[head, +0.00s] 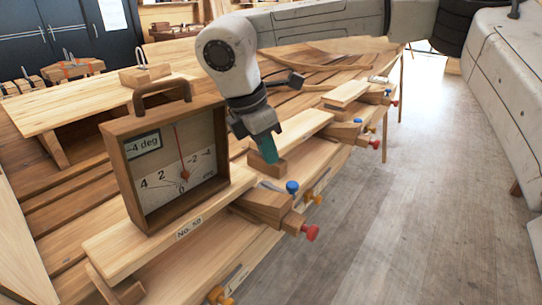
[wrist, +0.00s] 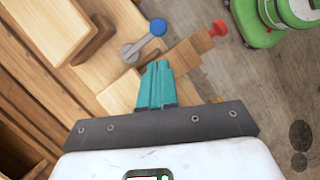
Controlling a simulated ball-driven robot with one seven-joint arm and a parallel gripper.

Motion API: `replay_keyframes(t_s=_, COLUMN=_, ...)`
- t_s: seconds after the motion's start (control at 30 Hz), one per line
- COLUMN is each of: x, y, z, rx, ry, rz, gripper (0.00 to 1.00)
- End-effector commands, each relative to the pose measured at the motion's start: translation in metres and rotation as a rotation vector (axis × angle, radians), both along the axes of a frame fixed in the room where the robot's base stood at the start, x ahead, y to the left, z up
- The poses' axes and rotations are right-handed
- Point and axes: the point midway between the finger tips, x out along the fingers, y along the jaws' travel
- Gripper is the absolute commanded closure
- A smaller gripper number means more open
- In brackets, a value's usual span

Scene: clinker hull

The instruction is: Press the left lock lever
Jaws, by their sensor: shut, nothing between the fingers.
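A lever with a blue ball knob (head: 292,187) and a grey arm lies on the nearest fully visible wooden clamp at the plank edge. It seems to be the left lock lever. In the wrist view its blue knob (wrist: 158,27) is beyond my fingertips, with the grey arm slanting down to the left. My gripper (head: 268,158) has teal fingers pressed together and empty. It points down by a wooden block, left of and behind the knob in the head view. In the wrist view the fingertips (wrist: 156,66) appear below the lever, apart from the knob.
The clamp has a red knob (head: 310,232), also in the wrist view (wrist: 218,27). A wooden inclinometer box (head: 135,170) reading -4 deg stands on the plank, left of my gripper. More clamps with blue (head: 371,130) and red knobs line the hull edge. Floor (head: 430,200) at right is clear.

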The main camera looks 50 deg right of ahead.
Motion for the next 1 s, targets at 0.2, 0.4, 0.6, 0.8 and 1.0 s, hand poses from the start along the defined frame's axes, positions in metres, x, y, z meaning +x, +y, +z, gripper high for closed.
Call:
replay_keyframes(t_s=0.2, x=-0.006, y=-0.010, z=-0.036, rx=0.004, ry=0.002, rz=0.000, gripper=1.00)
replay_keyframes(t_s=0.4, x=-0.009, y=-0.019, z=-0.064, rx=0.004, ry=0.001, rz=0.000, gripper=1.00)
replay_keyframes(t_s=0.6, x=-0.011, y=-0.023, z=-0.077, rx=0.002, ry=-0.001, rz=0.001, gripper=1.00)
replay_keyframes(t_s=0.8, x=-0.011, y=-0.023, z=-0.079, rx=0.002, ry=-0.001, rz=0.001, gripper=1.00)
replay_keyframes(t_s=1.0, x=-0.011, y=-0.024, z=-0.079, rx=0.002, ry=0.000, rz=0.002, gripper=1.00)
